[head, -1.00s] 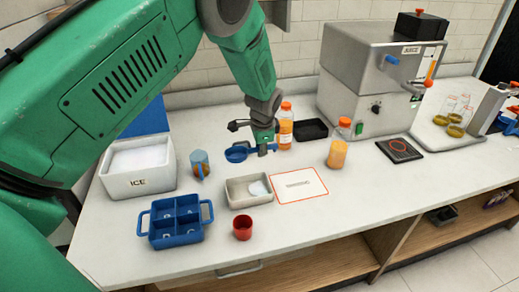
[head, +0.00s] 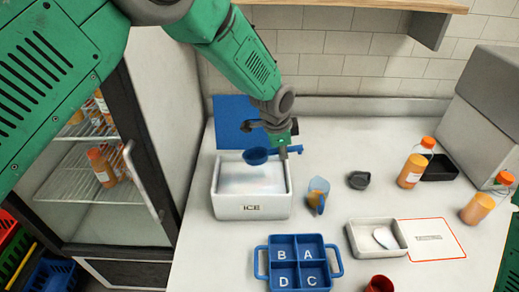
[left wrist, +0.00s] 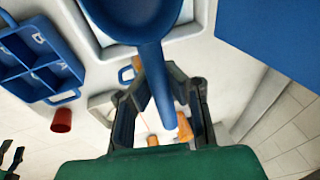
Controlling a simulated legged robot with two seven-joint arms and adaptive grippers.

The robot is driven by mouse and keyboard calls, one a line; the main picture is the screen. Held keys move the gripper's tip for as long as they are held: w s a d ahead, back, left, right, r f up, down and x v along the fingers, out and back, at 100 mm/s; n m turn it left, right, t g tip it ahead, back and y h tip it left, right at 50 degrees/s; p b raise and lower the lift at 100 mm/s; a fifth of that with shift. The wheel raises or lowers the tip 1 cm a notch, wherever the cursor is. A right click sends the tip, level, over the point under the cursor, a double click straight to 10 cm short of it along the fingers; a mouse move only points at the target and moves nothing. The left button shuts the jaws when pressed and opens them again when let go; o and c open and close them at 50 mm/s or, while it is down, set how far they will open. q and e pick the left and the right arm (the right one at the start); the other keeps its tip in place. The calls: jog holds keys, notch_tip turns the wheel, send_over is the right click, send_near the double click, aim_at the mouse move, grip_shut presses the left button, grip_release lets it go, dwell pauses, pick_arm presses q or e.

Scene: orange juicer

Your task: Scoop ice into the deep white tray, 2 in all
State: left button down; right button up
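My left gripper (head: 283,148) is shut on the handle of a blue scoop (head: 256,156). In the left wrist view the scoop's handle (left wrist: 157,85) runs between the fingers, and its bowl shows at the top. The scoop is above the white ice bin (head: 252,212), which is labelled ICE and holds pale ice (head: 250,180). I see no ice in the scoop's bowl. The white tray (head: 358,248) stands to the right of the bin with a pale rounded piece (head: 384,238) inside. Dark prongs (left wrist: 12,160) at the lower left of the wrist view may be my right gripper.
A blue four-compartment tray (head: 263,262) sits in front of the bin, with a red cup (head: 380,284) to its right. A blue jug (head: 317,192) and a dark lid-like item (head: 358,180) stand beside the bin. Orange bottles (head: 412,170) are at the right; a glass-door fridge (head: 100,215) stands left.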

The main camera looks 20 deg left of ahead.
aim_at(267, 151)
pick_arm(q)
jog(key=shift+w+a, duration=0.1)
jog(key=shift+a, duration=0.55)
jog(key=shift+a+f+h+b, duration=0.15)
jog(key=shift+a+h+b, duration=0.1)
jog(key=shift+h+b, duration=0.05)
jog(key=shift+s+a+f+h+b, duration=0.25)
jog(key=shift+h+b, duration=0.15)
jog(key=shift+b, duration=0.15)
jog(key=h+b, duration=0.1)
jog(key=f+t+h+b, duration=0.1)
jog(key=b, duration=0.1)
jog(key=shift+a+f+n, duration=0.25)
jog(key=shift+a+n, duration=0.05)
notch_tip(267, 151, down, 7)
jog(key=b, duration=0.6)
pick_arm(e)
notch_tip(267, 151, down, 11)
pick_arm(q)
notch_tip(267, 151, up, 8)
jog(key=d+g+y+p, duration=0.1)
jog(key=y+p, duration=0.3)
jog(key=p, duration=0.5)
jog(key=shift+w+d+p, duration=0.25)
jog(key=shift+p, duration=0.05)
pick_arm(e)
notch_tip(267, 151, up, 10)
jog(key=shift+w+a, duration=0.3)
jog(key=shift+a, duration=0.1)
